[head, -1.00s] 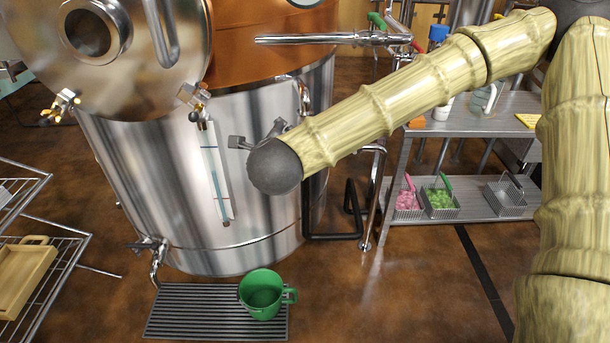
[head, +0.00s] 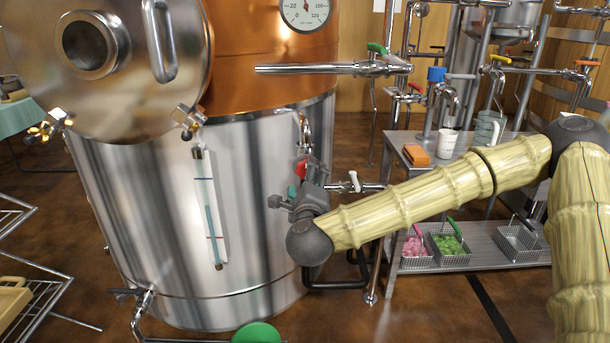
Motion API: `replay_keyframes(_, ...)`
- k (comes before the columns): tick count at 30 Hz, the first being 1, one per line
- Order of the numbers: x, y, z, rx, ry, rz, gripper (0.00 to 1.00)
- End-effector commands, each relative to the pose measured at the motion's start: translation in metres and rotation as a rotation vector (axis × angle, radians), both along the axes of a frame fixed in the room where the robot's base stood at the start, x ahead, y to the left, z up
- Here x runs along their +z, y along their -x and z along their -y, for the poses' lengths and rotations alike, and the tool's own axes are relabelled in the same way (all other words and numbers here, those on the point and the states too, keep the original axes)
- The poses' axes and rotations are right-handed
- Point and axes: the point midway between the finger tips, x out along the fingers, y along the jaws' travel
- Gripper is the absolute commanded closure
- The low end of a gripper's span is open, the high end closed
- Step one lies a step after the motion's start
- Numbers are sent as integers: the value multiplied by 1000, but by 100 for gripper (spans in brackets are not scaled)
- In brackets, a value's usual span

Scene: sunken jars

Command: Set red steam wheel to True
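A red part (head: 302,169), which looks like the red steam wheel, shows in the head view at the right side of the steel tank. Only a small piece of it is visible, just above my gripper. My gripper (head: 300,192) is in front of the tank wall, just below the red part. Parts of the gripper show to the left and at the top, but the fingertips are not clear. I cannot tell whether it touches the wheel or is open or shut. A teal part (head: 292,192) shows right beside the gripper.
The steel tank (head: 150,220) fills the left. A pipe (head: 330,69) juts out above my arm. A metal shelf (head: 500,248) with baskets stands at the right. Wire racks (head: 45,310) are at the lower left.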

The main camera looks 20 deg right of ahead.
Motion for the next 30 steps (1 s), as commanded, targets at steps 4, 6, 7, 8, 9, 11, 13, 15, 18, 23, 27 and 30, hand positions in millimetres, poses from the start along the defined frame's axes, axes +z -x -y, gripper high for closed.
replay_keyframes(4,0,-18,6,-2,0,-1,27)
replay_keyframes(6,0,-26,8,-2,0,0,27)
replay_keyframes(7,0,-26,8,0,0,-1,27)
replay_keyframes(8,0,-25,7,0,0,-1,27)
replay_keyframes(9,0,-25,7,0,0,-1,27)
replay_keyframes(11,0,-26,7,0,0,-1,27)
replay_keyframes(13,0,-27,8,0,0,-1,27)
replay_keyframes(15,0,-29,8,0,0,-1,27)
replay_keyframes(18,0,-33,9,0,0,-1,27)
replay_keyframes(23,0,-39,11,-1,-1,0,27)
replay_keyframes(27,0,-44,12,1,-1,-1,27)
replay_keyframes(30,0,-47,13,1,-1,-1,27)
